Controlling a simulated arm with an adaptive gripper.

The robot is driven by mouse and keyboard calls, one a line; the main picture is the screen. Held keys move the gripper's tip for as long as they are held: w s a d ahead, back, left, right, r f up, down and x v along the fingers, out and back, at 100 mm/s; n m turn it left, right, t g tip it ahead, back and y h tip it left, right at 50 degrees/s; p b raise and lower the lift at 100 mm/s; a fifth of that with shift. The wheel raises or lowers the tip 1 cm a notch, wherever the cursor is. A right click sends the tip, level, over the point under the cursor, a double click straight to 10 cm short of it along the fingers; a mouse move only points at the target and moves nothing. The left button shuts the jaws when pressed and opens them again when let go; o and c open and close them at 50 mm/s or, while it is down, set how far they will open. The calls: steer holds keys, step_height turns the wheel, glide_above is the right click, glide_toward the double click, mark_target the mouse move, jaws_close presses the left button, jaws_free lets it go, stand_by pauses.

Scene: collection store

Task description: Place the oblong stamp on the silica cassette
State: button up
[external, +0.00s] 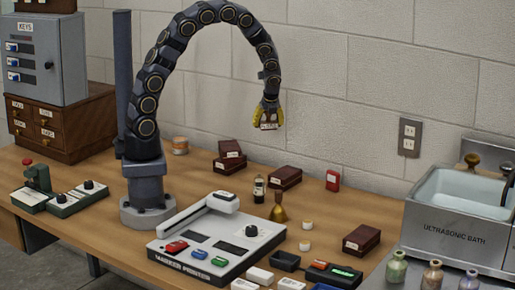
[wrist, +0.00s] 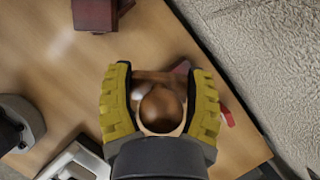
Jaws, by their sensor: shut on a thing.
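My gripper (external: 268,114) is high above the bench near the wall, its yellow fingers shut on the oblong stamp (external: 268,125). A pale labelled face of the stamp shows below the fingers. In the wrist view, the stamp's round brown knob (wrist: 162,107) sits between the two fingers (wrist: 160,100); its lower part is mostly hidden. I cannot tell which thing is the silica cassette. Dark red labelled boxes stand behind (external: 229,162), in the middle (external: 285,177) and at the right (external: 362,240). Small white blocks (external: 260,275) lie at the front.
A label printer (external: 215,240) fills the front middle. A dark bottle (external: 258,189), a brass bell-shaped thing (external: 278,209), a red upright thing (external: 333,180) and a black tray (external: 285,261) stand around it. An ultrasonic bath (external: 455,222) is at the right. Bare bench lies right of centre.

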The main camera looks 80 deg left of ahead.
steer(key=s+a+r+n+g+h, duration=0.15)
steer(key=s+a+n, duration=0.45)
steer(key=s, duration=0.8)
steer(key=s+a+r+n+g, duration=0.1)
steer(key=s+a+n+g, duration=0.15)
steer(key=s+a, duration=0.8)
glide_above(178, 138)
steer(key=shift+n+t, duration=0.4)
steer(key=shift+n, duration=0.05)
step_height(178, 138, down, 10)
steer(key=shift+f, duration=1.7)
steer(key=shift+f, duration=0.1)
steer(key=o, duration=1.1)
